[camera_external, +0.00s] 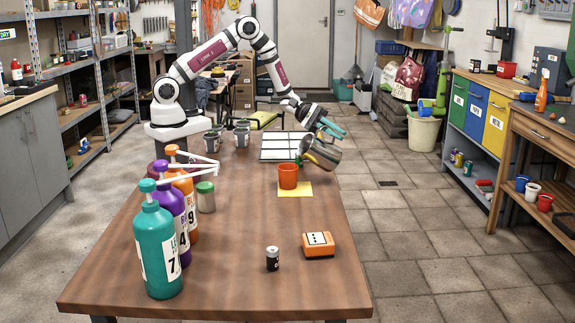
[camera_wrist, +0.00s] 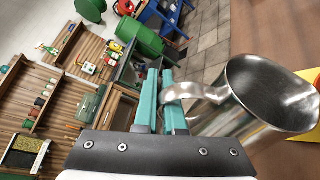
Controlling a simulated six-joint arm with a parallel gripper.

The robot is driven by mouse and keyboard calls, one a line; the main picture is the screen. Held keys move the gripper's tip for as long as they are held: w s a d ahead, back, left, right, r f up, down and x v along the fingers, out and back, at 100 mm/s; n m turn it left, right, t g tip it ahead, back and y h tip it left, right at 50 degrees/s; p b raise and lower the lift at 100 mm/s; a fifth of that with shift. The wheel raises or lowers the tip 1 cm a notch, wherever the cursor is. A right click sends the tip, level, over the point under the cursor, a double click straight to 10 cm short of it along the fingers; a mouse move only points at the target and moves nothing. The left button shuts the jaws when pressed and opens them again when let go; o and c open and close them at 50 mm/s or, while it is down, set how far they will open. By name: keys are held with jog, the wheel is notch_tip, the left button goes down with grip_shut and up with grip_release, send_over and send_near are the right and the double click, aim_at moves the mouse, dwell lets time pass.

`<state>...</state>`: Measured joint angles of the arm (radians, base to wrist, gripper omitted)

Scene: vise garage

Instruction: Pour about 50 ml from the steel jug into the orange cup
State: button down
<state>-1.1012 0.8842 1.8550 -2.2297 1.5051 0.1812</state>
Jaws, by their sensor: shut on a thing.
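The steel jug (camera_external: 322,153) is off the table at the right edge, tilted with its mouth toward the orange cup. My gripper (camera_external: 322,124) is shut on the jug's handle. In the wrist view the steel jug (camera_wrist: 270,92) is at the right, and the teal fingers of my gripper (camera_wrist: 163,95) close on its handle. The jug's inside shows bare metal there; I cannot tell how much liquid it holds. The orange cup (camera_external: 288,177) stands upright on a yellow square (camera_external: 303,190), to the lower left of the jug. No stream shows between them. The cup's contents cannot be made out.
Several pump bottles (camera_external: 160,250) stand along the table's left side, with a green-lidded jar (camera_external: 205,197) beside them. Dark cups (camera_external: 211,142) stand near my base. A battery (camera_external: 272,259) and an orange box (camera_external: 318,245) are at the front. The table's middle is clear.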

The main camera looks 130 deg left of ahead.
jog(key=shift+w+a+f+n+g, duration=0.3)
jog(key=shift+a+f+n, duration=0.2)
jog(key=shift+n, duration=0.2)
jog(key=w+a+f+n+g+h+b, duration=0.2)
jog(key=a+f+n, duration=0.3)
jog(key=f, duration=0.3)
jog(key=shift+w+a+f+n+g+h+b, duration=0.15)
jog(key=shift+w+a+n+g+h+b, duration=0.25)
jog(key=shift+n+h, duration=0.4)
jog(key=shift+w, duration=0.1)
dwell(0.4)
